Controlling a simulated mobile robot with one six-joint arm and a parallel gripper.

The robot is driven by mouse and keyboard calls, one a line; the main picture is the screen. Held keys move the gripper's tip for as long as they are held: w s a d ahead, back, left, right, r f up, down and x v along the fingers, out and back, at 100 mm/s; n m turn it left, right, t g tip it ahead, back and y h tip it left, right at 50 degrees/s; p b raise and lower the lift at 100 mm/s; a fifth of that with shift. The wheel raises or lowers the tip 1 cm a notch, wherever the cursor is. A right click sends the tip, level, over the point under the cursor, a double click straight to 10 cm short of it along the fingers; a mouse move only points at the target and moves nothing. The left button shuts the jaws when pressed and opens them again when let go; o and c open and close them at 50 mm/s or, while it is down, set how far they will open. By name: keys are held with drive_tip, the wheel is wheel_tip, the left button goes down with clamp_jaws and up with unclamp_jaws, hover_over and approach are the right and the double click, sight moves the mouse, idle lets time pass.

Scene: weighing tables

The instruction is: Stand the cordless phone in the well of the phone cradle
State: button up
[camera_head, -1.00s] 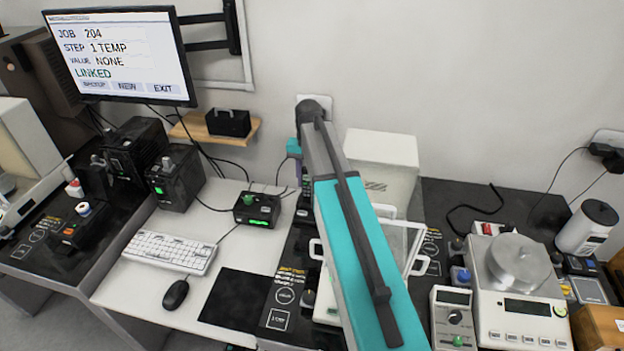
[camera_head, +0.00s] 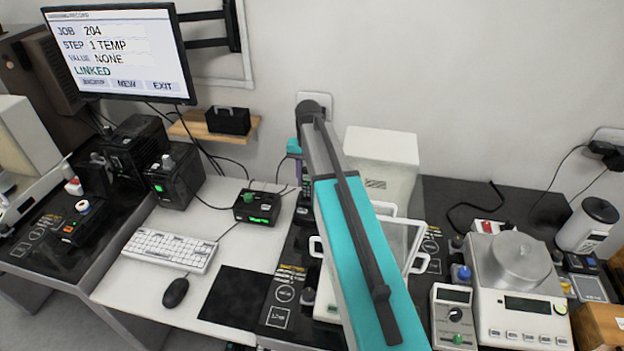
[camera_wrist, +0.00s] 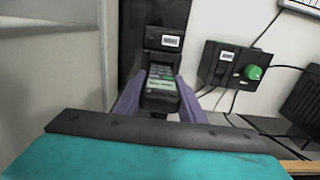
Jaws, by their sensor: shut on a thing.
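The cordless phone (camera_wrist: 160,86) is black with a small screen and keypad, seen in the middle of the wrist view. My gripper (camera_wrist: 160,80) is shut on it, with one purple finger on each side. The black phone cradle (camera_wrist: 164,39), with a white label, lies just beyond the phone in that view. In the head view, the cradle (camera_head: 303,215) is a dark block left of my teal arm, below the gripper. The phone's lower end and the cradle's well are hidden, so I cannot tell whether the phone is in the well or above it.
A black box with a green knob (camera_head: 257,207) stands left of the cradle, with cables around it. A white box (camera_head: 385,160) and a white-framed tray (camera_head: 405,240) stand close on the right. The white desk area by the keyboard (camera_head: 169,249) is mostly clear.

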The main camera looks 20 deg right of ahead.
drive_tip(key=shift+f, duration=0.3)
drive_tip(key=o, duration=1.2)
drive_tip(key=shift+o, duration=1)
drive_tip(key=o, duration=0.4)
drive_tip(key=shift+w+r, duration=0.1)
drive_tip(key=shift+r+p, duration=2.3)
drive_tip(key=shift+r, duration=1.4)
